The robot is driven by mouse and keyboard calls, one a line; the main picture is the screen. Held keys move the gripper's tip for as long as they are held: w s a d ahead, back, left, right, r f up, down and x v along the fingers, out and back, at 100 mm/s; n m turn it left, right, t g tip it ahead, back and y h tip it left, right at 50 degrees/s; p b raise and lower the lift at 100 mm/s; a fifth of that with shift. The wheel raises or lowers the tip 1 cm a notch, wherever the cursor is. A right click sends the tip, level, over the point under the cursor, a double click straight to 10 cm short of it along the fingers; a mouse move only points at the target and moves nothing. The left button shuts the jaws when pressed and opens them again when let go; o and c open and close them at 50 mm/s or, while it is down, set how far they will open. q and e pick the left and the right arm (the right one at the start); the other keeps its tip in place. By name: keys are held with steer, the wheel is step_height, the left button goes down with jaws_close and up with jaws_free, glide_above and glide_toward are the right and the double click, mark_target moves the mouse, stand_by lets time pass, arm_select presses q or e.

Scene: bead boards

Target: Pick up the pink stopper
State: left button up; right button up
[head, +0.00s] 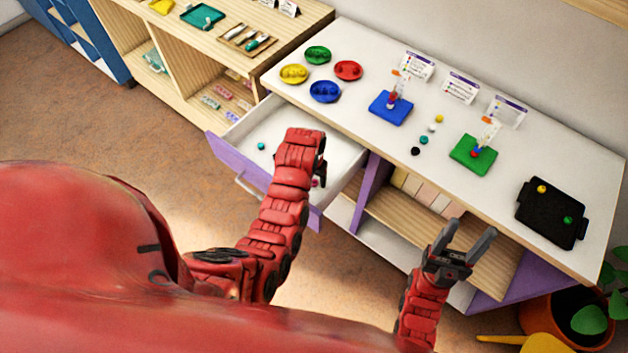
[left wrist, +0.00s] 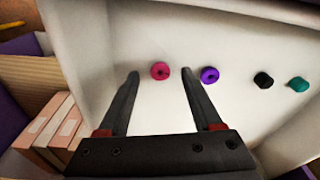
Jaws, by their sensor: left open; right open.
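The pink stopper (left wrist: 160,70) lies on the white floor of the open drawer (head: 231,130) in the left wrist view. In the head view a small pink spot of it (head: 316,183) shows beside my left gripper (head: 322,172). My left gripper is open and reaches down into the drawer. In the left wrist view its fingers (left wrist: 157,88) point toward the pink stopper, which appears between the fingertips. I cannot tell how far above it they are. A purple stopper (left wrist: 210,75) lies close to the right fingertip. My right gripper (head: 465,244) is open and empty by the shelf front.
A black stopper (left wrist: 263,80) and a teal one (left wrist: 298,84) also lie in the drawer. The drawer walls stand close around my left gripper. The white counter (head: 365,137) holds coloured bowls, a blue board (head: 391,107), a green board (head: 473,155), loose beads and a black tray (head: 545,225).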

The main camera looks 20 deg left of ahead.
arm_select(q)
steer(key=shift+w+f, duration=0.1)
steer(key=shift+f, duration=0.55)
jaws_close()
steer(key=shift+r, duration=0.1)
